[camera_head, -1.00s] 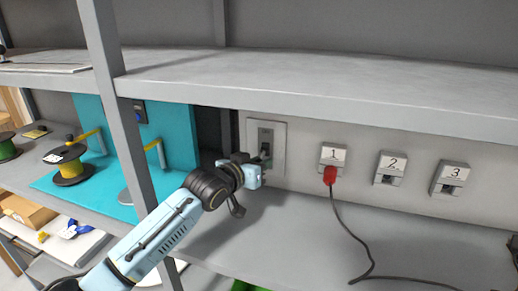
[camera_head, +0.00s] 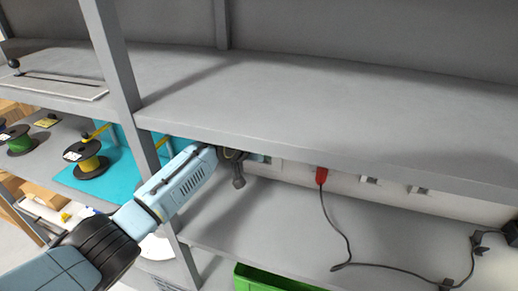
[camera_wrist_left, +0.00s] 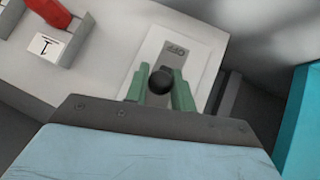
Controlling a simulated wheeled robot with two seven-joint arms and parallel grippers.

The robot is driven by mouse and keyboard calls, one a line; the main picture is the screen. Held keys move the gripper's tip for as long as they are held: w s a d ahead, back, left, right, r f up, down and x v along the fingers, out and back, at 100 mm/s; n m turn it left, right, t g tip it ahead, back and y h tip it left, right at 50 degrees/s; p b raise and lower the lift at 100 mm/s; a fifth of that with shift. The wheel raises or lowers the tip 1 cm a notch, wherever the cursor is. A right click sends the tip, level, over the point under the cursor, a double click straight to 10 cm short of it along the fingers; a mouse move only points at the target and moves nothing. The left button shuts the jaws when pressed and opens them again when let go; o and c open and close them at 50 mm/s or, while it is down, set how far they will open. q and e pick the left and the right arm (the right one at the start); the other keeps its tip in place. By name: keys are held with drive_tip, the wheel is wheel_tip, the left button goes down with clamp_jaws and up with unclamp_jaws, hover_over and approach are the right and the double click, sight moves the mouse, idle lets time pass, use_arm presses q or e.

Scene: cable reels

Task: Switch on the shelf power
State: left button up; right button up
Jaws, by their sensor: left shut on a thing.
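The power switch is a pale wall plate (camera_wrist_left: 152,52) with a dark round-ended lever (camera_wrist_left: 160,80). Lettering that looks like OFF shows on the plate above the lever in the left wrist view. My left gripper (camera_wrist_left: 159,92) is shut on the lever, with its green fingers on both sides of the dark knob. In the head view my left gripper (camera_head: 258,157) is at the back wall under the upper shelf, partly hidden by the shelf edge. My right gripper is in neither view.
The upper shelf (camera_head: 330,110) overhangs my left arm, and a post (camera_head: 120,60) stands beside it. A red plug (camera_head: 321,175) with a dark cable is in the socket to the right. A green bin (camera_head: 275,280) is below. Reels (camera_head: 88,160) stand left.

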use_arm(q)
drive_tip(key=shift+w+r+g+p, duration=0.15)
drive_tip(key=shift+r+g+p, duration=0.2)
drive_tip(key=shift+g, duration=0.25)
drive_tip(key=shift+y, duration=0.3)
drive_tip(key=o, duration=0.9)
drive_tip(key=shift+s+a+r, duration=0.2)
drive_tip(key=shift+s+r, duration=0.05)
drive_tip(key=shift+r, duration=0.15)
drive_tip(key=s+a, duration=0.2)
drive_tip(key=s, duration=0.1)
drive_tip(key=s+a, duration=0.6)
drive_tip(key=shift+s+b, duration=0.1)
drive_tip(key=shift+b, duration=0.3)
drive_tip(key=shift+d, duration=0.1)
